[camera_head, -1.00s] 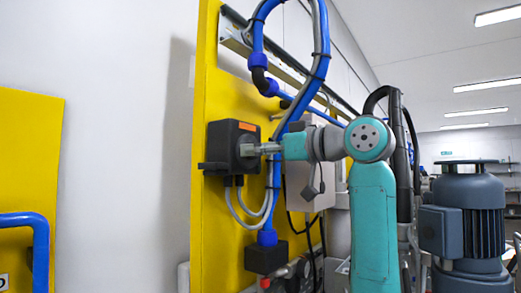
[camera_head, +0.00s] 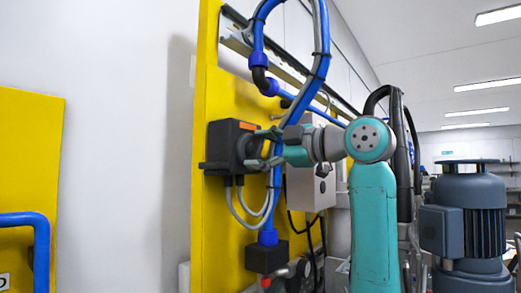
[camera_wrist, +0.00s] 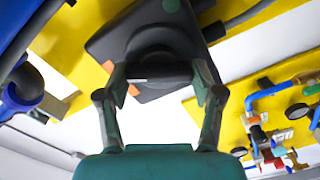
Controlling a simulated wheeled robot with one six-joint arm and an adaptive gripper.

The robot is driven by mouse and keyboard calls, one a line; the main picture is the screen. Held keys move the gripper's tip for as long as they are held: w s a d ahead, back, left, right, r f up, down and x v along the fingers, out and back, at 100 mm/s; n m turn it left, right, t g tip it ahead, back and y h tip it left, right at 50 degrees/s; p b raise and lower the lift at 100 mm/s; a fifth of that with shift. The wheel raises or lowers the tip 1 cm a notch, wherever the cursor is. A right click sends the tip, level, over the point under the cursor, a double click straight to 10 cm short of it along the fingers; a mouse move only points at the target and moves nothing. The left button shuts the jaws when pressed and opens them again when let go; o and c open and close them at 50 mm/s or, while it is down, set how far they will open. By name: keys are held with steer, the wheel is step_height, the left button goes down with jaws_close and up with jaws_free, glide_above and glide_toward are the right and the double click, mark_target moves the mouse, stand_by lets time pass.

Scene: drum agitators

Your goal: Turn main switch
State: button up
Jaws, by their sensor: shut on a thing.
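The main switch is a black box (camera_head: 222,140) on the yellow panel, with an orange label near its top edge. In the wrist view the box (camera_wrist: 115,38) looks tilted, and its round dark knob (camera_wrist: 160,58) faces me. My gripper (camera_head: 255,149) is at the front of the box, its two fingers one above the other in the head view. In the wrist view my gripper (camera_wrist: 160,76) has one finger on each side of the knob and is shut on it. The fingers and wrist hide part of the knob in the head view.
Blue pipe (camera_head: 321,60) and grey cables loop close around my wrist. Two grey cables (camera_head: 236,205) hang below the switch. A grey box (camera_head: 306,190) sits behind my wrist. A dark motor (camera_head: 466,215) stands at right. White wall at left is clear.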

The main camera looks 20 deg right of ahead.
steer(key=n, duration=0.5)
steer(key=shift+f+n, duration=0.15)
steer(key=shift+n, duration=0.15)
stand_by(0.4)
steer(key=o, duration=1.1)
steer(key=shift+o, duration=0.2)
steer(key=v, duration=1.2)
